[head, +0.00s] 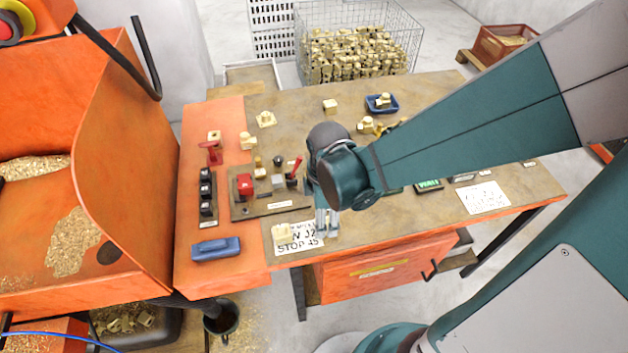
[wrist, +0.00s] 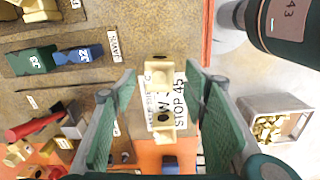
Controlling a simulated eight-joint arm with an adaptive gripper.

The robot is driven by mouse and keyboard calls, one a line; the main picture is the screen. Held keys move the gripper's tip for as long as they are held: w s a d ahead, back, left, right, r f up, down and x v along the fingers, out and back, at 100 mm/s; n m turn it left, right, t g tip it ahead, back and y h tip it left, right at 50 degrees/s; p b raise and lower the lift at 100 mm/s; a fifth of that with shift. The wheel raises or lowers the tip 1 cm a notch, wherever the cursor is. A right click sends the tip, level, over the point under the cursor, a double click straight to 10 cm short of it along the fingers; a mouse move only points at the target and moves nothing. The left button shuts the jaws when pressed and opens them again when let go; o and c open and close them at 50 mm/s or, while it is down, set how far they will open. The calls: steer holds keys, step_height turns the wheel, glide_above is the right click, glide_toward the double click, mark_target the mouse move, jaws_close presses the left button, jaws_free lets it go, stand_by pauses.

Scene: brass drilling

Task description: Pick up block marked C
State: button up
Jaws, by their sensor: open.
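My gripper (head: 327,223) is over the front part of the bench, open. In the wrist view its two green-padded fingers (wrist: 160,84) stand wide apart with brass pieces between them. One small brass block with a dark hole (wrist: 161,118) lies on the white STOP 45 card (wrist: 180,100); a brass block also shows on that card in the head view (head: 284,231). Another brass piece (wrist: 158,72) is just above it in the wrist view; I cannot tell whether the two are joined. No finger visibly touches them. I cannot read a letter C on any block.
Several brass parts lie farther back, near a dark blue tray (head: 381,108). A wire basket of brass parts (head: 402,30) stands behind the bench.

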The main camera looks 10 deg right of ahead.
steer(key=shift+f+b, duration=0.4)
steer(key=shift+f, duration=1.5)
steer(key=c, duration=1.3)
